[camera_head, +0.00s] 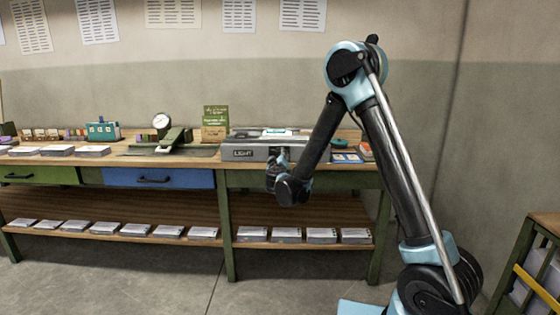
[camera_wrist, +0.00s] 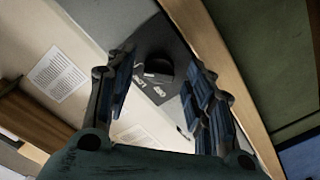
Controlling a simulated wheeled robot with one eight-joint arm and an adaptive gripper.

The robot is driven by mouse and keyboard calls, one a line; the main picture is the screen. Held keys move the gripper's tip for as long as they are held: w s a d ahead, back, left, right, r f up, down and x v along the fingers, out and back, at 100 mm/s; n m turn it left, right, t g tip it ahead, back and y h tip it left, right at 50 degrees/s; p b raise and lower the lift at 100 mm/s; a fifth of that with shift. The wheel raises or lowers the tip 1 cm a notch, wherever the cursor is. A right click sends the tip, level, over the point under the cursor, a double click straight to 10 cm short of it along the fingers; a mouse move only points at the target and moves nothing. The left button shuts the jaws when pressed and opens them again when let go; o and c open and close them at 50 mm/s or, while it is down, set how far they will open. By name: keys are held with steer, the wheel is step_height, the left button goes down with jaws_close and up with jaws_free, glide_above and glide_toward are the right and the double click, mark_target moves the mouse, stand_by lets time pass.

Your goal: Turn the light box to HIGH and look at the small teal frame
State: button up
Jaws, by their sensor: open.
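The grey light box (camera_head: 244,153), marked LIGHT, stands on the workbench. A small teal-edged frame (camera_head: 277,132) seems to lie on its top. My gripper (camera_head: 279,174) is at the box's front right end and hides part of it. In the wrist view my gripper (camera_wrist: 160,62) is open, with one finger on each side of a black round knob (camera_wrist: 159,69) on a dark panel (camera_wrist: 160,45). I cannot tell whether the fingers touch the knob.
The workbench (camera_head: 60,160) also carries paper stacks (camera_head: 57,150), a round-dial scale (camera_head: 161,122), a green sign (camera_head: 215,124) and a teal holder (camera_head: 103,131). More stacks line the lower shelf (camera_head: 190,243). A green-framed rack (camera_head: 540,265) stands at right. The floor in front is clear.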

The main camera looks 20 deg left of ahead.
steer(key=v, duration=1.1)
steer(key=shift+s, duration=0.2)
steer(key=shift+f, duration=0.1)
steer(key=w+d+r+m+g+h, duration=0.1)
steer(key=w+d+m+g+h, duration=0.2)
steer(key=d, duration=1.1)
steer(key=d+r+m+g+h, duration=0.2)
steer(key=d+h, duration=0.2)
steer(key=d, duration=1.1)
steer(key=s+d+f+m+g+h, duration=0.1)
steer(key=s+d+g, duration=0.1)
steer(key=s+d, duration=0.35)
steer(key=s+d+f+m+g+h, duration=0.1)
steer(key=s+d+m+g, duration=0.15)
steer(key=d, duration=0.65)
steer(key=s+d+f+g+y, duration=0.1)
steer(key=s+d+f+g, duration=0.1)
steer(key=s, duration=0.6)
steer(key=s+d+f+m+g+y, duration=0.1)
steer(key=s+d+f+y, duration=0.1)
steer(key=s, duration=0.7)
steer(key=s+d+f+m+g+y, duration=0.1)
steer(key=s+f, duration=0.3)
steer(key=s, duration=0.4)
steer(key=shift+s+d+f+g+y, duration=0.15)
steer(key=shift+d+f+g+y, duration=0.25)
steer(key=shift+g, duration=0.45)
